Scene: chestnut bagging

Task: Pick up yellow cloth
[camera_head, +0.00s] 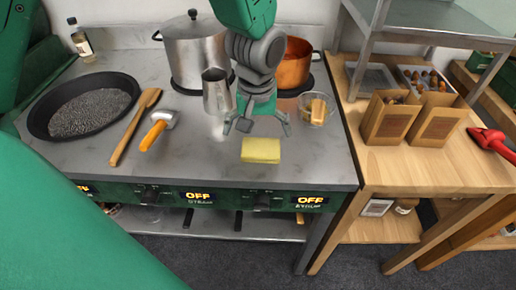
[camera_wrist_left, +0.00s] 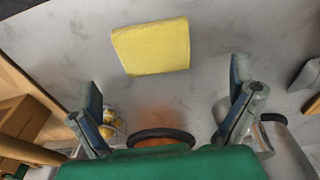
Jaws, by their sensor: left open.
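The yellow cloth (camera_head: 261,150) lies folded and flat on the grey worktop, near its front edge, in the head view. It also shows whole in the left wrist view (camera_wrist_left: 152,46), at the top middle. My left gripper (camera_head: 258,126) is open and empty, just behind the cloth and above the worktop in the head view. In the left wrist view its two fingers (camera_wrist_left: 165,80) are spread wide, and the cloth lies beyond their tips, apart from them. My right gripper is not in view.
A metal jug (camera_head: 216,95) stands left of my gripper, and a glass bowl (camera_head: 316,108) stands right. Behind are a steel pot (camera_head: 194,50) and a copper pot (camera_head: 296,65). An orange-handled tool (camera_head: 153,135), a wooden spatula (camera_head: 130,130) and a black pan (camera_head: 40,118) lie left.

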